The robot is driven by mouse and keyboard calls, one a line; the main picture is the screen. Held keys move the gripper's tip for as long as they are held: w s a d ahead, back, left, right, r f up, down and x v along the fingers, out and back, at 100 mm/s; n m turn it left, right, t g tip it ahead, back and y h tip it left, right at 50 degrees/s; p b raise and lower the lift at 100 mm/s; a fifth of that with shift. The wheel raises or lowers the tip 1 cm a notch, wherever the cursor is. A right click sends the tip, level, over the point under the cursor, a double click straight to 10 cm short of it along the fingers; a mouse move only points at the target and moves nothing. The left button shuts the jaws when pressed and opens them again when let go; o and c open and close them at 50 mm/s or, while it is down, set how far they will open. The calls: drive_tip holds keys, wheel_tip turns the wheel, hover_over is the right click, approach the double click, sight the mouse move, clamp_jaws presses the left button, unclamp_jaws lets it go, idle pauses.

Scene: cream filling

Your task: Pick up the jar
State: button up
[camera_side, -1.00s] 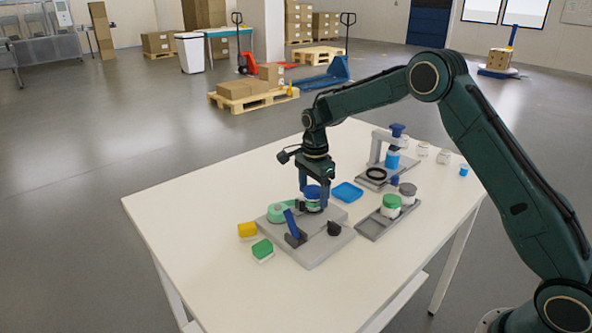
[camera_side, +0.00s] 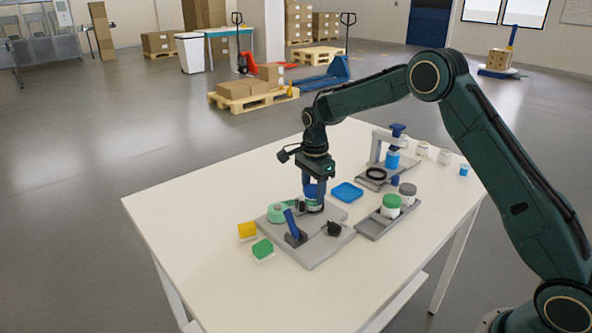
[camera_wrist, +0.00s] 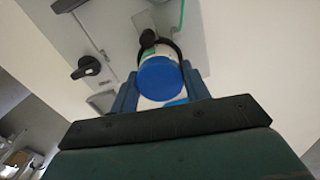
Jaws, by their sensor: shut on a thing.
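The jar is white with a blue lid (camera_wrist: 160,78) and a label with some green. It is upright at the back of the grey fixture plate (camera_side: 318,251), next to a black ring holder. My gripper (camera_side: 314,196) points down over it and is shut on the jar, with a blue finger on each side of it in the wrist view (camera_wrist: 160,90). In the side view the fingers and wrist hide most of the jar. I cannot tell whether its base touches the plate.
Yellow (camera_side: 247,231) and green (camera_side: 262,249) sponge-like blocks lie to the left.

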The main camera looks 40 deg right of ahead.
sight(314, 188)
wheel_tip(314, 188, up, 20)
idle(0.6)
drive_tip(key=shift+d+f, duration=0.1)
drive_tip(key=shift+f, duration=0.05)
idle(0.4)
